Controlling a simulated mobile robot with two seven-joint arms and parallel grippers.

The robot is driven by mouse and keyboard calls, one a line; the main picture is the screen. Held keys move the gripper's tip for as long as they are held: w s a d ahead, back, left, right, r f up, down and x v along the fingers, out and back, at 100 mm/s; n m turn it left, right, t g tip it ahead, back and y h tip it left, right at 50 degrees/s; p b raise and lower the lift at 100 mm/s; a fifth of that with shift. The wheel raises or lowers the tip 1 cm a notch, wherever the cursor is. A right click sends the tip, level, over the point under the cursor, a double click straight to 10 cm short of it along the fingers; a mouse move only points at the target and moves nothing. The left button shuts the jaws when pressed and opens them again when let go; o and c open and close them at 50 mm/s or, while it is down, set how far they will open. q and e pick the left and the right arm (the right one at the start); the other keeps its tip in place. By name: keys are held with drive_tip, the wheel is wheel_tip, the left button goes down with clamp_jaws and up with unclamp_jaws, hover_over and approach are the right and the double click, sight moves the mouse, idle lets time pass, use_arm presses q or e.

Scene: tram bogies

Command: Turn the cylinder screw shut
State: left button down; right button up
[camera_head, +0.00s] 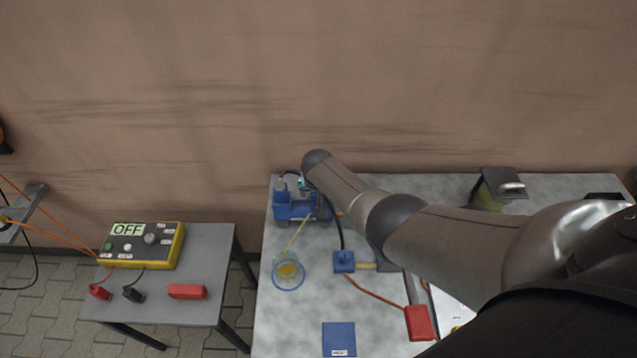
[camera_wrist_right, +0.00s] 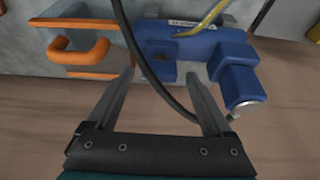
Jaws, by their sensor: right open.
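A blue unit (camera_head: 296,209) stands at the back left of the grey table, under the end of my right arm. The same blue unit (camera_wrist_right: 190,52) fills the upper middle of the right wrist view, with a blue cylinder ending in a silver tip (camera_wrist_right: 246,107) on its right. I cannot tell for certain which part is the cylinder screw. My right gripper (camera_wrist_right: 165,90) is open, its fingers pointing at the unit with nothing clamped between them. The silver tip lies just right of the right finger. My left gripper is not in view.
A black hose (camera_wrist_right: 150,70) passes between my right fingers' line of view. An orange handle (camera_wrist_right: 80,50) is left of them. A glass with yellow fluid (camera_head: 288,271) and a blue block (camera_head: 344,261) stand nearby. A control box (camera_head: 140,246) reads OFF.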

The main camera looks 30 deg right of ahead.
drive_tip(key=p+v, duration=0.6)
drive_tip(key=v, duration=0.8)
drive_tip(key=shift+s+r, duration=0.15)
drive_tip(key=shift+r, duration=0.25)
drive_tip(key=shift+s+a, duration=0.1)
